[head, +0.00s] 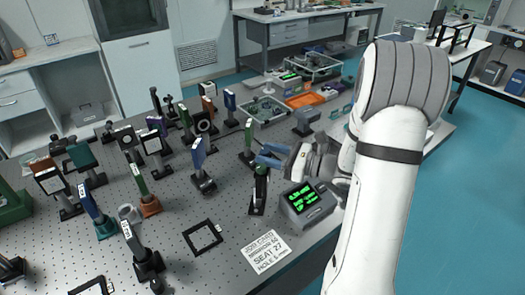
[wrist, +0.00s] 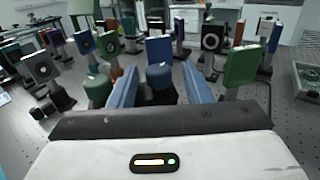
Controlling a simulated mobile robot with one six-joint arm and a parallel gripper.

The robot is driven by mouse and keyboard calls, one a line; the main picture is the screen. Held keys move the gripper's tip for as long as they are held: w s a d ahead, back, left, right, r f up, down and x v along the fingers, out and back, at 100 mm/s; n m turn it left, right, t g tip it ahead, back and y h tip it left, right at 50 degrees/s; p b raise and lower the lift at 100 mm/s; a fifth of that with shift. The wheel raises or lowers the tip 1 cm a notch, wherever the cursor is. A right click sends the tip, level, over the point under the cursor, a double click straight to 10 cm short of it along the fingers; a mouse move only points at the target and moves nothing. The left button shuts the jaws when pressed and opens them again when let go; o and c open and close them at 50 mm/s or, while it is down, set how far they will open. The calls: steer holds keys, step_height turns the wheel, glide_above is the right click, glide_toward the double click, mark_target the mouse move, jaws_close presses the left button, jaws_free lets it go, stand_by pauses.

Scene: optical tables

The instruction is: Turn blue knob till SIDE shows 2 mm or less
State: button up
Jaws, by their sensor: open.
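The blue knob (wrist: 159,77) shows in the wrist view on a dark mount, between the two blue fingers of my gripper (wrist: 158,70). The fingers are apart, with a gap visible on each side of the knob. A green knob (wrist: 98,88) is just outside the left finger. In the head view my gripper (head: 272,156) is above a dark post mount (head: 258,190) near the table's front edge; the blue knob cannot be made out there. A grey readout box (head: 307,207) beside it has green text, too small to read for the SIDE value.
Many optics on posts crowd the perforated table (head: 185,225), including a blue plate (head: 198,155) left of my gripper. A job card (head: 265,251) and a black square frame (head: 202,238) lie in front. An orange tray (head: 305,99) is farther back.

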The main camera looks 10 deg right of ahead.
steer(key=shift+x, duration=0.85)
steer(key=shift+s, duration=0.1)
steer(key=shift+c, duration=0.4)
steer(key=c, duration=0.9)
steer(key=shift+o, duration=0.2)
steer(key=shift+n+g+y+p, duration=0.15)
steer(key=shift+n+g+y, duration=0.5)
steer(key=shift+g, duration=0.5)
steer(key=shift+n+g+y+p, duration=0.15)
steer(key=shift+n+g+y, duration=0.3)
steer(key=shift+n+g, duration=0.55)
steer(key=o, duration=0.9)
steer(key=shift+o, duration=0.2)
